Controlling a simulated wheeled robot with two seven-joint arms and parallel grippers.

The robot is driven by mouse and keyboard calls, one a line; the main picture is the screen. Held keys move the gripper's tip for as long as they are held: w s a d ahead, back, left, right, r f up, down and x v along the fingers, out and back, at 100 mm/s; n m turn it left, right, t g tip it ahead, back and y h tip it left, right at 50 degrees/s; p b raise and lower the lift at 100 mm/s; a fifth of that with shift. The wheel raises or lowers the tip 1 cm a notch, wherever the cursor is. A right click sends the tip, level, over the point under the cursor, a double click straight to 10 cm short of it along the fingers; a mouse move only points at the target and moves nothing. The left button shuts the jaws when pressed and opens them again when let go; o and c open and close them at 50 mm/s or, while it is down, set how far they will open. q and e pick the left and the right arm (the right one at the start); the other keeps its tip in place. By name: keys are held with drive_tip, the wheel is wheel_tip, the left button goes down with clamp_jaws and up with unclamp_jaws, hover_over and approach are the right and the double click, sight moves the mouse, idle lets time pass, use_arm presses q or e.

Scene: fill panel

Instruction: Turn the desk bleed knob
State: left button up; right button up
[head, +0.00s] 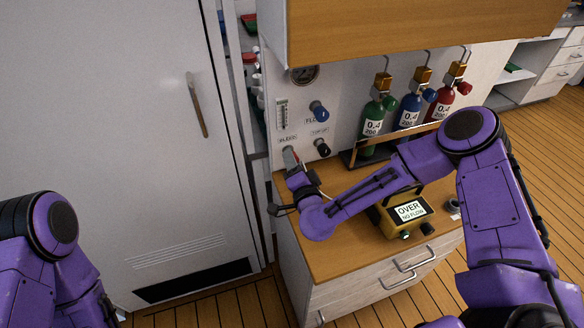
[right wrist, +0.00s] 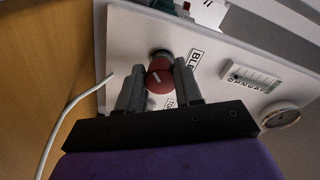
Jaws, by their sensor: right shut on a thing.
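The bleed knob (right wrist: 160,75) is red with a pale line on its face, and sits on the white panel (right wrist: 128,45) beside a label that reads "BLE". My right gripper (right wrist: 161,82) has one finger on each side of the knob and is shut on it. In the head view my right gripper (head: 291,160) reaches the panel's lower left, under the "BLEED" label, and hides most of the knob. My left arm (head: 45,240) shows at the lower left; its gripper is out of view.
A blue knob (head: 319,111) and a black knob (head: 322,148) are on the panel, near a gauge (head: 304,74). Green (head: 374,120), blue (head: 411,112) and red (head: 440,108) cylinders stand in a rack. A yellow meter (head: 407,213) on the desk reads "OVER NO FLOW". A white cable (right wrist: 67,113) runs near the gripper.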

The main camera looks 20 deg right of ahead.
drive_tip(key=m+b, duration=0.2)
drive_tip(key=m, duration=0.1)
drive_tip(key=shift+f+m, duration=0.1)
drive_tip(key=shift+m, duration=0.3)
drive_tip(key=m+b, duration=0.2)
drive_tip(key=m, duration=0.1)
drive_tip(key=shift+b, duration=0.35)
drive_tip(key=m+y+b, duration=0.1)
drive_tip(key=m+b, duration=0.4)
drive_tip(key=m, duration=0.1)
drive_tip(key=shift+d, duration=0.1)
drive_tip(key=shift+m+b, duration=0.75)
drive_tip(key=shift+m, duration=0.25)
drive_tip(key=m+y+b, duration=0.1)
drive_tip(key=m+b, duration=0.5)
drive_tip(key=b, duration=0.1)
drive_tip(key=shift+d+m, duration=0.1)
drive_tip(key=shift+m, duration=0.3)
drive_tip(key=m+b, duration=0.2)
drive_tip(key=b, duration=0.1)
drive_tip(key=shift+r+m+b, duration=0.25)
drive_tip(key=shift+m+b, duration=0.25)
drive_tip(key=shift+m, duration=0.3)
